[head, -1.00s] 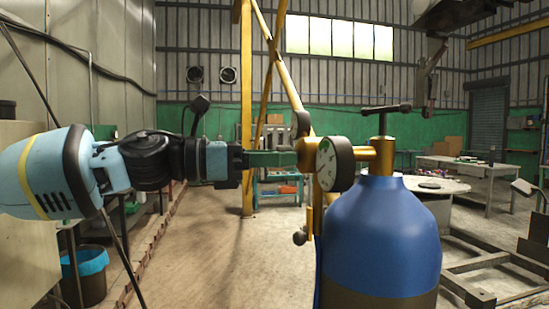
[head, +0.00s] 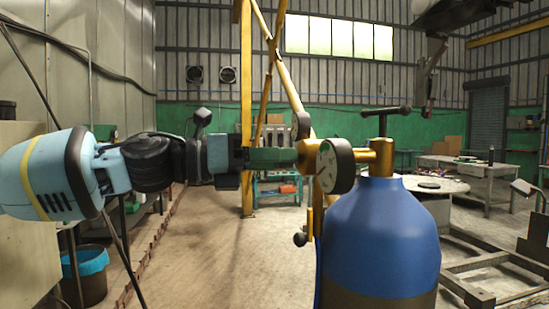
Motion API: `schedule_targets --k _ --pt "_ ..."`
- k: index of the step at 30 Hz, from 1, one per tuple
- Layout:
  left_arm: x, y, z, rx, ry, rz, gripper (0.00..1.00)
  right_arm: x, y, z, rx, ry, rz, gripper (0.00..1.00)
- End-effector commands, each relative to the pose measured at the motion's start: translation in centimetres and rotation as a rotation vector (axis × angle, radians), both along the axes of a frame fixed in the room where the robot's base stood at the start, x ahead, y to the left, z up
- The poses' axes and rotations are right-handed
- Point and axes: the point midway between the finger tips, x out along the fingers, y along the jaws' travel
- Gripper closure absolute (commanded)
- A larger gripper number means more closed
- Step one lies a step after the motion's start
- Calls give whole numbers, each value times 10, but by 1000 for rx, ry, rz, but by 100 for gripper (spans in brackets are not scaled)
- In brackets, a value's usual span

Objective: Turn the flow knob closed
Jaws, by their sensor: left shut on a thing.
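A blue gas cylinder (head: 380,240) stands at right of centre with a brass regulator (head: 370,157) on its top. A round white-faced gauge (head: 334,166) sits on the regulator, and a second gauge (head: 301,125) shows nearly edge-on above it. My left gripper (head: 288,157) reaches in level from the left, its dark green fingers at the regulator's left end. It is shut on the flow knob there, which the fingers mostly hide. My right gripper is not in view.
A dark T-handle (head: 386,110) stands on the cylinder valve. A small ball-ended part (head: 300,239) hangs below the regulator. Yellow posts (head: 247,110) and a teal cart (head: 278,190) stand behind. The floor left of the cylinder is clear.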

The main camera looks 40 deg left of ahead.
Motion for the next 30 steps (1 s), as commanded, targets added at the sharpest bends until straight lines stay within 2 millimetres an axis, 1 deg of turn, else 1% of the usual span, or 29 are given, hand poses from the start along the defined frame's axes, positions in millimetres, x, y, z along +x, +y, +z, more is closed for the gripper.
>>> schedule_targets --k 6,13,24,30 --pt "-1 0 1 -160 135 0 92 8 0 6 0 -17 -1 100" --pt "-1 0 2 -325 276 0 92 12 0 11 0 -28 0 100" --pt "-1 -1 2 -579 492 0 92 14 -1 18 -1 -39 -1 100" --pt "-1 -1 2 -681 581 0 92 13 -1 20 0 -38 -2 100"
